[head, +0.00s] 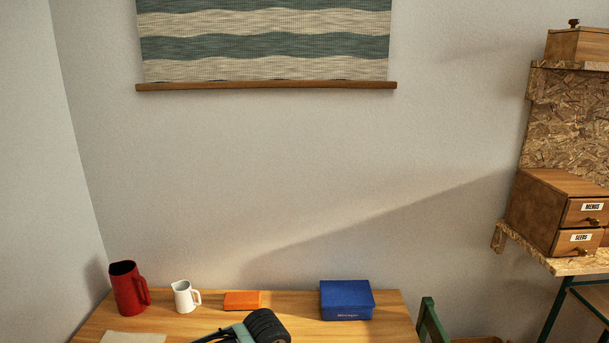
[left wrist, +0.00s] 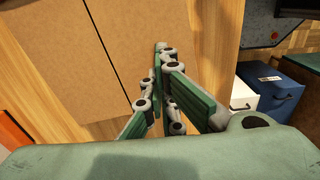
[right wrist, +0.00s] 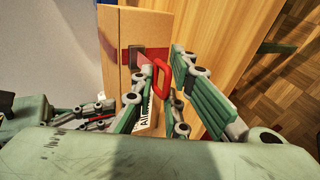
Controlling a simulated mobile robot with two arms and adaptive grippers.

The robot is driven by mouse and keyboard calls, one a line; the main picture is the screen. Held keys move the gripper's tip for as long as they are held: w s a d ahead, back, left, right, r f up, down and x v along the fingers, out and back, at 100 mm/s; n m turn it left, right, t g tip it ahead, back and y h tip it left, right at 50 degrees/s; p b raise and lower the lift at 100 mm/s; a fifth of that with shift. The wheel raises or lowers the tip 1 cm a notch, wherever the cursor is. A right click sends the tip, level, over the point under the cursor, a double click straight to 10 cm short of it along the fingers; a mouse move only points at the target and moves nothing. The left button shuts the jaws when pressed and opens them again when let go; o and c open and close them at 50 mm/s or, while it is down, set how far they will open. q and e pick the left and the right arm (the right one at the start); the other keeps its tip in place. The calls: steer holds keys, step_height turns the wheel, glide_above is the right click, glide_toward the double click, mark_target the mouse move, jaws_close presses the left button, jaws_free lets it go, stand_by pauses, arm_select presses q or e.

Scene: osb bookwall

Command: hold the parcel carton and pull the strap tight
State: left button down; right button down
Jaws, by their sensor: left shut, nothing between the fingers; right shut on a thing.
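The parcel carton (left wrist: 130,40) is brown cardboard with a dark seam and fills the upper left of the left wrist view. My left gripper (left wrist: 162,50) is shut and empty, its fingertips over the carton's face near its right edge; I cannot tell whether they touch it. In the right wrist view the carton (right wrist: 118,30) shows a red strap (right wrist: 160,54) across it and a dark buckle (right wrist: 150,57). My right gripper (right wrist: 162,62) is shut on the strap's red loop end (right wrist: 161,80) beside the carton. The head view shows neither carton nor fingertips.
On the wooden table (head: 205,325), along the wall, stand a red pitcher (head: 128,290), a white jug (head: 184,298), an orange box (head: 242,301) and a blue box (head: 346,300). A green chair (head: 430,322) stands at its right. Shelves with wooden drawers (head: 560,205) are far right.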

arm_select(q)
steer(key=shift+f, duration=0.15)
arm_select(e)
steer(key=shift+s+d+f, duration=0.1)
steer(key=shift+s+f, duration=0.15)
steer(key=shift+s, duration=0.25)
steer(key=shift+s+d+f, duration=0.1)
steer(key=shift+s+f, duration=0.15)
steer(key=shift+s, duration=0.25)
arm_select(q)
steer(key=shift+a, duration=0.1)
arm_select(e)
steer(key=c, duration=1.7)
jaws_free()
steer(key=shift+w+a, duration=0.1)
steer(key=shift+w, duration=0.1)
steer(key=o, duration=0.3)
steer(key=shift+w+r, duration=0.1)
steer(key=shift+r, duration=0.15)
steer(key=shift+o, duration=0.2)
steer(key=shift+v, duration=2.9)
steer(key=shift+w+r, duration=0.1)
steer(key=shift+r, duration=0.05)
